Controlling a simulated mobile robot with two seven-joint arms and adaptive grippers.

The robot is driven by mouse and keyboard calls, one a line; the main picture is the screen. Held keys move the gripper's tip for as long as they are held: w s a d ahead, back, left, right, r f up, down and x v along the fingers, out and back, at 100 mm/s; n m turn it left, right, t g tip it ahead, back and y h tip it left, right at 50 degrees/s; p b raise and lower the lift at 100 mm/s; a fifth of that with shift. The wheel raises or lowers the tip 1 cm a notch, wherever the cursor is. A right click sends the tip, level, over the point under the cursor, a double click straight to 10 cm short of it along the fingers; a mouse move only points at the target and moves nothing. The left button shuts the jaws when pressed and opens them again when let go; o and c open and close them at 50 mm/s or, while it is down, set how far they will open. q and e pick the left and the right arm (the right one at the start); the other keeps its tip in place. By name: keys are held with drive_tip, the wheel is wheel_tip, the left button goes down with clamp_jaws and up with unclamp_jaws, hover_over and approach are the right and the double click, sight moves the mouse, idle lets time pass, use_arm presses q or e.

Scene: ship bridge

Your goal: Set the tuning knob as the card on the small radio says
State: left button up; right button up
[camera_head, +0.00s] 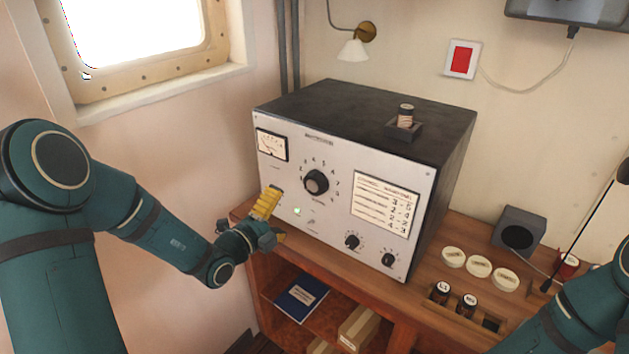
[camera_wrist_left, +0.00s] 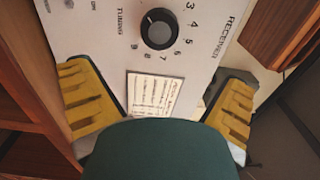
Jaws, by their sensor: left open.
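The tuning knob (camera_head: 316,182) is black and round, with a ring of numbers, on the grey-white front of the receiver (camera_head: 330,225). It also shows at the top of the left wrist view (camera_wrist_left: 158,29); I cannot tell its setting. A white printed card (camera_head: 385,204) with rows of digits is on the receiver's front, right of the knob; the left wrist view shows it too (camera_wrist_left: 150,97). I cannot make out a separate small radio. My left gripper (camera_head: 268,203) has yellow fingers spread wide and empty (camera_wrist_left: 158,78), apart from the knob at its lower left. My right gripper is out of view.
Two smaller knobs (camera_head: 352,242) (camera_head: 388,259) sit low on the front. A small spool-like item (camera_head: 405,115) stands on top. A dark speaker box (camera_head: 518,232), round pale discs (camera_head: 479,266) and dark cylinders (camera_head: 467,304) are on the wooden desk (camera_head: 432,262). A lower shelf holds a blue book (camera_head: 301,298).

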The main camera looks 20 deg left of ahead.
sight(312, 186)
use_arm(q)
drive_tip(key=x, duration=1.3)
drive_tip(key=shift+w+d+p, duration=0.15)
drive_tip(key=shift+w+p, duration=0.15)
drive_tip(key=shift+p, duration=0.1)
drive_tip(key=shift+c, duration=0.3)
drive_tip(key=c, duration=1.2)
